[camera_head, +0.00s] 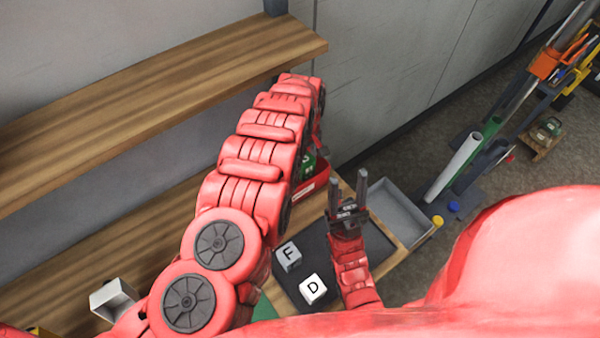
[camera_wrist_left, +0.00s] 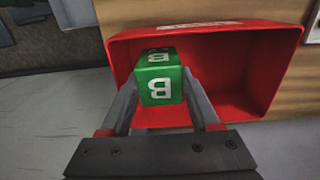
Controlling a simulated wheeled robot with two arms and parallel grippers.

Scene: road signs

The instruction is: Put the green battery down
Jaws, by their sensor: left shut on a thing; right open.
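The green battery, a green cube with a white letter B (camera_wrist_left: 160,84), is held between the fingers of my left gripper (camera_wrist_left: 160,95) in the left wrist view. It shows in front of the opening of a red bin (camera_wrist_left: 262,75); I cannot tell whether it touches the bin. In the head view a bit of green (camera_head: 308,161) shows at the red bin (camera_head: 316,183), and my left arm hides most of that gripper. My right gripper (camera_head: 349,182) is open and empty, its fingers pointing up, above the table by the dark mat.
A grey cube marked F (camera_head: 288,256) and a white cube marked D (camera_head: 313,289) sit on a dark mat (camera_head: 290,288). A grey tray (camera_head: 400,212) is at the table's right. A wooden shelf (camera_head: 150,88) runs above on the left. A white box (camera_head: 113,298) is at the lower left.

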